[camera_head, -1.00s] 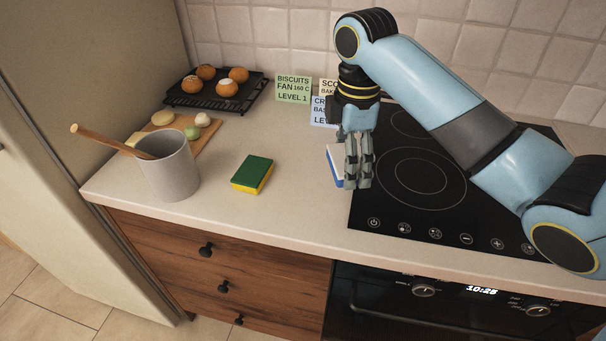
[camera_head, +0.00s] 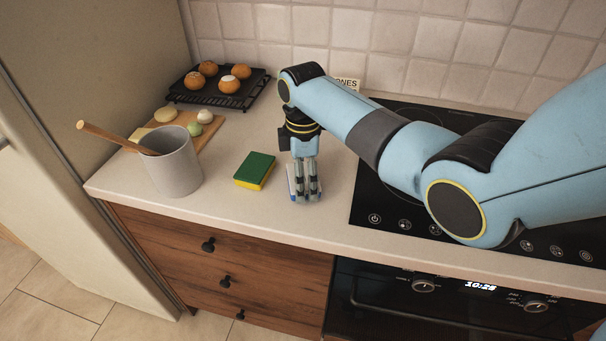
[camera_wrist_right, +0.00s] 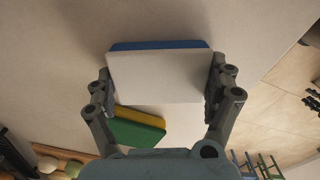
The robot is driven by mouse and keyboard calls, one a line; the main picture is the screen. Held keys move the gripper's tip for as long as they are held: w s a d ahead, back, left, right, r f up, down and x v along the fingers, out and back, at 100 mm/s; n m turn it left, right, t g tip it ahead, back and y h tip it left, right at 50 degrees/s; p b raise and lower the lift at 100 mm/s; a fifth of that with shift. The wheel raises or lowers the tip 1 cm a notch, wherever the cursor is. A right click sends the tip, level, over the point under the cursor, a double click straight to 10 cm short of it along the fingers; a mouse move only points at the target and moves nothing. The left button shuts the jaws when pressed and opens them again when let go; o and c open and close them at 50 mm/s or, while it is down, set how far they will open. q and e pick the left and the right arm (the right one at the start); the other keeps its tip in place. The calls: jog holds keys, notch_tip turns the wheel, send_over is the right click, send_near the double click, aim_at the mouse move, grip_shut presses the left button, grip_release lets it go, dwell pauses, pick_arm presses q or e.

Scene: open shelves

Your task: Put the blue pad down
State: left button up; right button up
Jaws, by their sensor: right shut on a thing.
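The blue pad (camera_head: 291,184) has a white layer and a blue layer. In the right wrist view the pad (camera_wrist_right: 158,77) sits crosswise between the two fingers, white face toward the camera, with blue showing along its far edge. My right gripper (camera_head: 305,196) is shut on it and points down at the counter, right of the green and yellow sponge. In the head view the fingers hide most of the pad. I cannot tell whether it touches the counter. My left gripper is not in view.
The green and yellow sponge (camera_head: 255,170) lies just left of the pad. A grey pot (camera_head: 172,165) with a wooden spoon stands further left. A black rack with buns (camera_head: 218,88) is behind. The black hob (camera_head: 372,195) is to the right. The counter's front edge is near.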

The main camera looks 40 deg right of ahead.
jog(key=shift+f, duration=0.1)
jog(key=o, duration=0.8)
notch_tip(320, 180, up, 12)
jog(key=shift+s, duration=0.1)
dwell(0.5)
